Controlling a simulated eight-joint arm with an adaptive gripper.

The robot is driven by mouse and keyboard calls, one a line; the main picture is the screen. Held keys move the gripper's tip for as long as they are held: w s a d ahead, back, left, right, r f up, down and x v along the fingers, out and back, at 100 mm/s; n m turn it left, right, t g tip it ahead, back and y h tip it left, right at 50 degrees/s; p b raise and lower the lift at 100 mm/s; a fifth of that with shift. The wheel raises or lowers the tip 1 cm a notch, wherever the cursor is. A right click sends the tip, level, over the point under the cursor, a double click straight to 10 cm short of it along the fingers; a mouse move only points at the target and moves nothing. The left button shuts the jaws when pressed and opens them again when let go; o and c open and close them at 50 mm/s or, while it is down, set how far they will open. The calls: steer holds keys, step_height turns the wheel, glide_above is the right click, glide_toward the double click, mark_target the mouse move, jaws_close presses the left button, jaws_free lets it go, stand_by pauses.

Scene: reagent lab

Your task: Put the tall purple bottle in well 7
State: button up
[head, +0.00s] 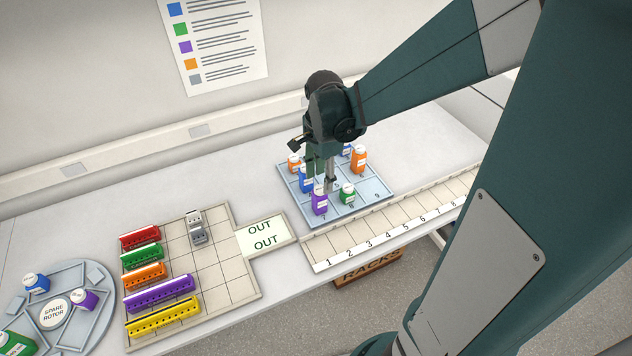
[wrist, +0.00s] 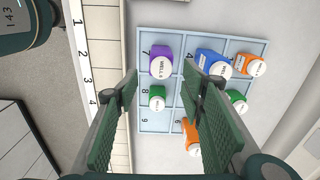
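The tall purple bottle (head: 319,203) with a white cap stands upright in well 7, at the near-left corner of the blue-grey tray (head: 377,190). In the wrist view the same purple bottle (wrist: 160,62) stands beside the printed 7. My gripper (head: 321,181) is just above and behind it, pointing down. In the wrist view my gripper (wrist: 160,72) has its fingers wide apart with nothing held between them. The bottle shows beyond the fingertips, clear of both.
A green bottle (head: 347,194) stands in well 8; well 9 is empty. Blue bottle (head: 305,180) and orange bottle (head: 358,160) stand further back. A numbered strip (head: 390,228) lies in front. A spare rotor (head: 90,325) at left holds another purple bottle (head: 85,299).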

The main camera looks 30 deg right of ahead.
steer(key=s+a+r+n+t, duration=0.3)
steer(key=s+a+r+n, duration=0.1)
steer(key=s+r+n, duration=0.2)
steer(key=s+a+r+n+t, duration=0.4)
steer(key=s+r+n, duration=0.3)
steer(key=r+n, duration=0.2)
steer(key=shift+s+a+n, duration=0.2)
steer(key=shift+a+n, duration=0.25)
steer(key=shift+n, duration=0.75)
steer(key=shift+f, duration=0.2)
